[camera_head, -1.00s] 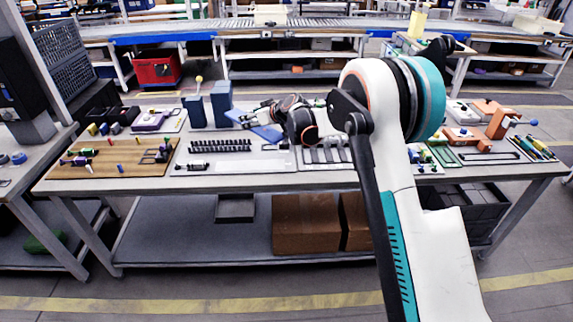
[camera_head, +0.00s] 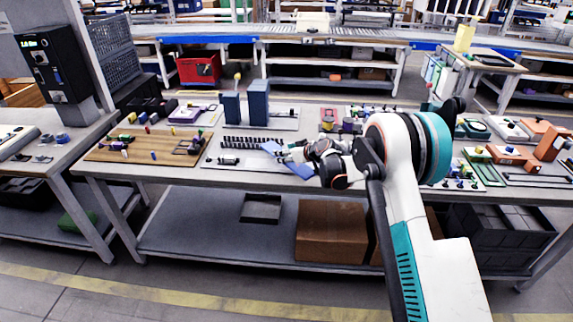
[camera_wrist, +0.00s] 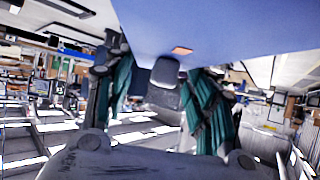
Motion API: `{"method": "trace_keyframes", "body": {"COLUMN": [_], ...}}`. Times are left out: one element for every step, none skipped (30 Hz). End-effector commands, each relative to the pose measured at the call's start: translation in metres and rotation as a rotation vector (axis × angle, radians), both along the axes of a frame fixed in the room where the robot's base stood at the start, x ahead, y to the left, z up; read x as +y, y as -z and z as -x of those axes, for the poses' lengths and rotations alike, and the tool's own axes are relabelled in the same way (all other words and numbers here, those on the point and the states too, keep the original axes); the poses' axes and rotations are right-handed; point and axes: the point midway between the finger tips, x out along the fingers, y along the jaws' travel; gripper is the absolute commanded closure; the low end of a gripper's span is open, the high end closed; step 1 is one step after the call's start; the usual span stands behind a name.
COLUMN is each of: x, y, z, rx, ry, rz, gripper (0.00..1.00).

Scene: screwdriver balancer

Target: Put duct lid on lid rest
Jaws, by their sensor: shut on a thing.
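My gripper (camera_head: 290,154) is shut on a flat blue plate, which I take to be the duct lid (camera_head: 296,168). The plate is tilted and held above the front middle of the workbench. In the wrist view, the lid (camera_wrist: 235,25) is a broad blue panel across the top, with the gripper's dark fingers and teal parts (camera_wrist: 165,95) below it. Two upright blue blocks (camera_head: 258,100) stand on a light board behind the lid. I cannot tell which fixture is the lid rest. My arm hides part of the bench to the right of the gripper.
A black slotted rack (camera_head: 250,141) stands left of the lid. A wooden board (camera_head: 130,154) with small parts lies at the bench's left. Orange fixtures (camera_head: 512,156) stand at the right. A side bench with a black machine (camera_head: 58,62) is at far left.

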Motion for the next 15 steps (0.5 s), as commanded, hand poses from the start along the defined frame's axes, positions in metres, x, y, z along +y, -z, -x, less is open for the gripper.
{"method": "trace_keyframes", "body": {"x": [0.0, 0.0, 0.0, 0.0, 0.0, 0.0, 0.0, 0.0, 0.0, 0.0, 0.0, 0.0, 0.0, 0.0, 0.0], "y": [0.004, 0.007, 0.012, 0.016, 0.021, 0.027, 0.032, 0.036, 0.04, 0.042, 0.042, 0.042, 0.042, 0.042, 0.041], "z": [0.0, 0.0, 0.0, 0.0, 0.0, 0.0, 0.0, 0.0, 0.0, 0.0, 0.0, 0.0, 0.0, 0.0, 0.0], "rx": [0.0, 0.0, 0.0, 0.0, 0.0, 0.0, 0.0, 0.0, 0.0, 0.0, 0.0, 0.0, 0.0, 0.0, 0.0], "ry": [0.0, 0.0, 0.0, 0.0, 0.0, 0.0, 0.0, 0.0, 0.0, 0.0, 0.0, 0.0, 0.0, 0.0, 0.0], "rz": [0.0, 0.0, 0.0, 0.0, 0.0, 0.0, 0.0, 0.0, 0.0, 0.0, 0.0, 0.0, 0.0, 0.0, 0.0], "gripper": [0.79, 0.79, 0.79, 0.79, 0.79, 0.79, 0.79, 0.79, 0.79, 0.79, 0.79, 0.79, 0.79, 0.79, 0.79]}}
